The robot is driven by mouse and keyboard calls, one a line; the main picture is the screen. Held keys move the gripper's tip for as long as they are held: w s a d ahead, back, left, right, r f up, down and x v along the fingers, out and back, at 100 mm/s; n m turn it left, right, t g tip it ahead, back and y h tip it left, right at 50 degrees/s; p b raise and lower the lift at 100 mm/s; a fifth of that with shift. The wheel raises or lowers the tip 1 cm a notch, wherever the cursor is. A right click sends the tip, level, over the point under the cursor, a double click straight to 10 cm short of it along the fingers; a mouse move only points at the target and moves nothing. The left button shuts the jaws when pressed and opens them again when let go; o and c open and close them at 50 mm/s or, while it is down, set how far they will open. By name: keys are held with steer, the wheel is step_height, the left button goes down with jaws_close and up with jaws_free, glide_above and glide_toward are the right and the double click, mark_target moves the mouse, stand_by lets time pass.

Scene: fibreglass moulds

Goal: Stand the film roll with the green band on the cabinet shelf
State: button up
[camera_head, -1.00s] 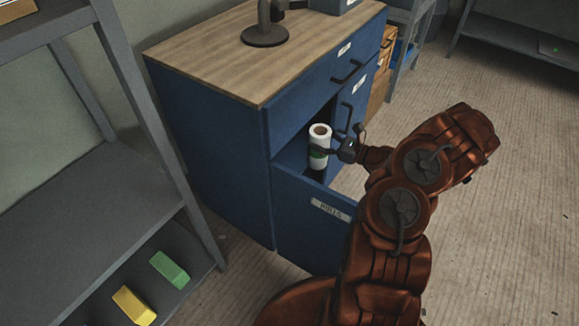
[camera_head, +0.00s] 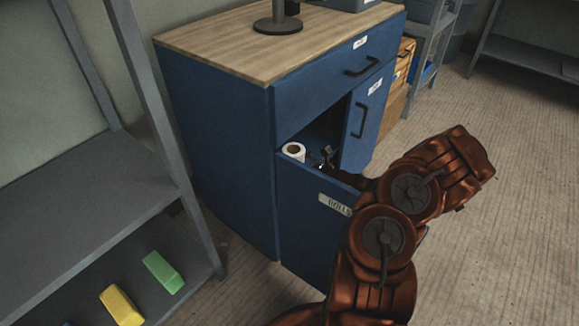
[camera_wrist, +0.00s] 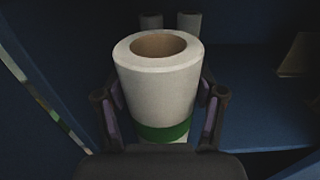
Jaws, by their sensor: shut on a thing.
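The white film roll (camera_head: 293,152) is upright in the opening of the blue cabinet (camera_head: 218,150), behind the panel labelled ROLLS. Only its top shows in the head view. In the wrist view the roll (camera_wrist: 155,88) shows its open brown core and the green band (camera_wrist: 163,132) low on its side. My gripper (camera_head: 318,160) is shut on the roll, one finger on each side in the wrist view (camera_wrist: 160,112). The dark blue shelf (camera_wrist: 255,95) shows beside it. The roll's bottom is hidden, so I cannot tell whether it touches the shelf.
Two pale cylinders (camera_wrist: 188,22) stand behind the roll inside the cabinet. A tan object (camera_wrist: 298,58) is at the right. A panel with a vertical handle (camera_head: 364,118) borders the opening on the right, and the ROLLS panel (camera_head: 310,215) borders it below.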

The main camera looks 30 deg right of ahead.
steer(key=w+d+f+b, duration=0.2)
steer(key=w+d+f, duration=0.3)
steer(key=w+d, duration=0.6)
steer(key=shift+w+b, duration=0.2)
steer(key=shift+b, duration=0.15)
stand_by(0.4)
steer(key=o, duration=1.5)
steer(key=shift+o, duration=0.2)
steer(key=p+v, duration=0.1)
steer(key=v, duration=1.1)
steer(key=shift+p, duration=0.35)
